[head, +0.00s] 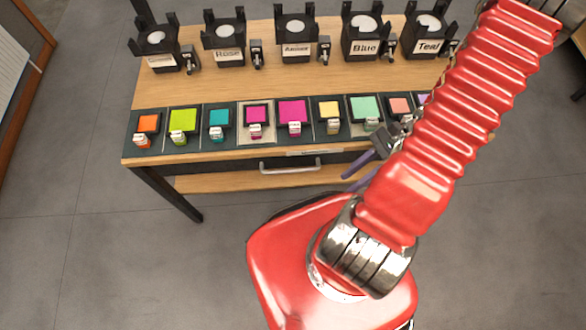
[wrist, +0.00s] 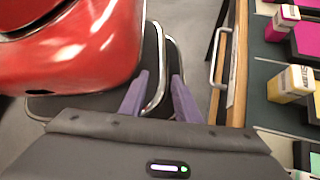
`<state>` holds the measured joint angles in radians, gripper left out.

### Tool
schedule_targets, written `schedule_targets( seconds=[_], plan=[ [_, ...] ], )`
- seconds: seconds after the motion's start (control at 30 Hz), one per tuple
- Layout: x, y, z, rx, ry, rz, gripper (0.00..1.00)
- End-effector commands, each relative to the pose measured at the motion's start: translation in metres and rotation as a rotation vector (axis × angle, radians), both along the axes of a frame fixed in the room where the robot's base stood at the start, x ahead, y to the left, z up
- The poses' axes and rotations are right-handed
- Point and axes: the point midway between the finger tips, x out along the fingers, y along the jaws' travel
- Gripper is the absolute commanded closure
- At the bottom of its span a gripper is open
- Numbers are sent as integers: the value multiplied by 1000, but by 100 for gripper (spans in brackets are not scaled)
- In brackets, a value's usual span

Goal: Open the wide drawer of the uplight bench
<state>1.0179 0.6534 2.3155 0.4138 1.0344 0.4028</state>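The bench (head: 210,85) has a wooden top and a dark wide drawer (head: 230,166) under its front edge. The drawer looks shut, its front about flush with the bench. Its silver bar handle (head: 290,167) is near the front middle and also shows in the wrist view (wrist: 214,62). My gripper (head: 347,179) is in front of the bench, right of the handle in the head view. In the wrist view its two purple fingers (wrist: 160,80) are apart with nothing held between them. The handle lies to the right of both fingers, not touching them.
Several black lamp holders with labels (head: 296,45) stand behind. A lower wooden shelf (head: 235,183) and a dark bench leg (head: 175,195) sit below. The floor (head: 110,250) at left is clear.

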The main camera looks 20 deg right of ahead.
Motion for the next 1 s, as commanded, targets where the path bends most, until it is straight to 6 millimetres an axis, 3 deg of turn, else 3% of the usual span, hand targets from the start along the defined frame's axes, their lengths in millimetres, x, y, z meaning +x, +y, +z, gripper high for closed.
schedule_targets(
  seconds=[0.53,0.8,1.0],
  plan=[
    [-9,33,-66,404,417,-599,71],
    [5,44,-92,645,698,-884,71],
    [26,38,-104,820,949,-1071,71]
  ],
)
